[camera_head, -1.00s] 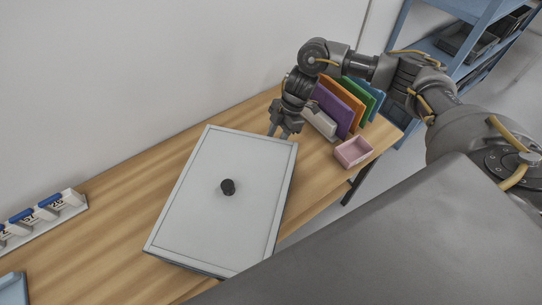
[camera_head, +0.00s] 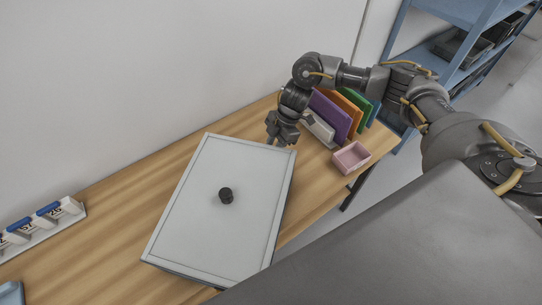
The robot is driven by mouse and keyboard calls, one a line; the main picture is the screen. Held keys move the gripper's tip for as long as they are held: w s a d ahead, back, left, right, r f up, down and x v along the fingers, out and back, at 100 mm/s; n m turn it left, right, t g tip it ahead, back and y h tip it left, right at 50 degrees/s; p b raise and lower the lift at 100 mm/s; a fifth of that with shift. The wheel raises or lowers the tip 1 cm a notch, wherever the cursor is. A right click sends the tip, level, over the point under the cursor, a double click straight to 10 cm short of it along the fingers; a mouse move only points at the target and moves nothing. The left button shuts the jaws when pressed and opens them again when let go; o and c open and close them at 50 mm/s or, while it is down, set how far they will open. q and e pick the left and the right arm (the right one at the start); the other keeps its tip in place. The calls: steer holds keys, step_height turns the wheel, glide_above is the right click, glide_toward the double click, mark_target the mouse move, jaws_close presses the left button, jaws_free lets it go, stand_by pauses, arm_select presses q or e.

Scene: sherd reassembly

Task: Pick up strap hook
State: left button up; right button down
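I cannot make out a strap hook anywhere in view. My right gripper (camera_head: 277,140) points down at the far right corner of a pale grey panel (camera_head: 196,222). Its fingers are small and partly hidden by the gripper body, so I cannot tell whether they are apart or hold anything. A short black cylinder (camera_head: 226,195) stands on the middle of the panel, well apart from the gripper. My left gripper is not in view.
Upright purple (camera_head: 329,116), orange, green and blue boards stand right of the gripper. A pink open box (camera_head: 351,157) sits near the table's right end. A rack with blue-marked pieces (camera_head: 37,224) is at the left. Bare wooden table (camera_head: 125,195) lies between rack and panel.

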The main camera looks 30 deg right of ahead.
step_height(320, 180, up, 13)
steer(key=p, duration=0.2)
steer(key=shift+p, duration=0.4)
stand_by(0.4)
steer(key=shift+w+r, duration=0.1)
